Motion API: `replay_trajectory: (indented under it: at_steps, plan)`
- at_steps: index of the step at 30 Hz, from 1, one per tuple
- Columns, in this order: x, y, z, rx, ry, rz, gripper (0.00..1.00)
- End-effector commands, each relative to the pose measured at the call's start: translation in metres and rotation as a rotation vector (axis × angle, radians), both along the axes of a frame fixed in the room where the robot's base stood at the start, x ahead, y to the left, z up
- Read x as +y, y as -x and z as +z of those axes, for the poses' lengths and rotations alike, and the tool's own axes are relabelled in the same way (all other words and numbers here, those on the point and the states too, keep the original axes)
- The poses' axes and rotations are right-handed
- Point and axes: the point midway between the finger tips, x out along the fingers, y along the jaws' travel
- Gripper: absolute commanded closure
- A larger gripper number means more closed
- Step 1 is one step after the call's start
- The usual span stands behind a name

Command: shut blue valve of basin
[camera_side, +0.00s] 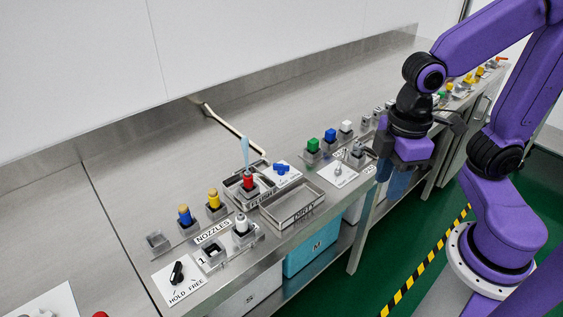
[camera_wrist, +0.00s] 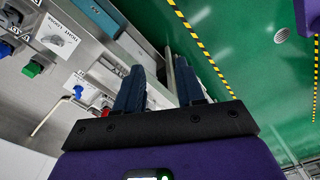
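The blue valve (camera_side: 281,168) sits on a white plate just right of the labelled basin (camera_side: 232,190) in the side view. It also shows as a small blue handle (camera_wrist: 78,90) on its plate in the wrist view. A red-capped nozzle (camera_side: 248,180) stands in the basin, with a pale blue stream rising above it. My gripper (camera_side: 398,184) hangs fingers down by the bench's front edge, well right of the valve. In the wrist view, my gripper's (camera_wrist: 159,68) two dark fingers are apart, with nothing between them.
An empty tray labelled DIRTY (camera_side: 292,207) lies right of the basin. Green (camera_side: 313,145), blue (camera_side: 330,135) and white capped blocks stand between valve and gripper. Nozzles in holders and a black HOLD/FREE knob (camera_side: 177,272) are at the left. The bench behind is mostly clear.

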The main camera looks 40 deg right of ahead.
Motion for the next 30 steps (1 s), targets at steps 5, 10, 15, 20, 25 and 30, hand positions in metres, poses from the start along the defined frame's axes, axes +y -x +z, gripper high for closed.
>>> replay_trajectory:
  at_steps: [5, 10, 15, 20, 25, 30]
  plan:
    - [0.021, -0.058, 0.008, 0.002, 0.007, -0.060, 0.62]
    - [0.032, -0.113, 0.013, 0.004, 0.010, -0.114, 0.62]
    - [0.034, -0.169, 0.015, 0.006, 0.014, -0.168, 0.62]
    - [0.027, -0.220, 0.013, 0.009, 0.016, -0.217, 0.62]
    - [0.010, -0.270, 0.009, 0.013, 0.019, -0.270, 0.62]
    - [-0.011, -0.307, 0.004, 0.016, 0.021, -0.313, 0.62]
